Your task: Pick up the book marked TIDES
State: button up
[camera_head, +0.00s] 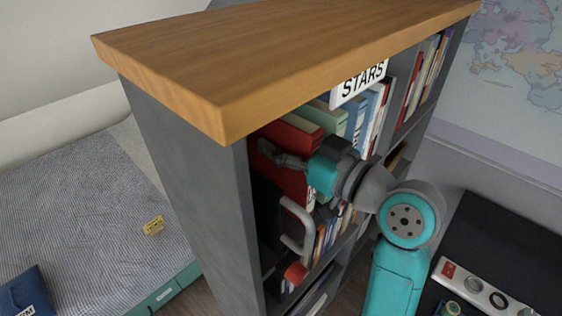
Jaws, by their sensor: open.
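A large red book (283,178) stands at the left end of the upper shelf; a light letter shows low on its spine, but the rest of its marking is hidden by my gripper and arm. I cannot read TIDES on any book in view. My gripper (268,150) is open at the front of this red book, its dark fingers overlapping it in the picture. I cannot tell whether they touch it. A green book (322,116) and blue books (356,114) stand to its right.
A bed (85,215) lies left; a black desk (500,250) right.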

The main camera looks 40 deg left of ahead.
grip_shut()
jog(key=shift+r, duration=0.15)
dwell(0.4)
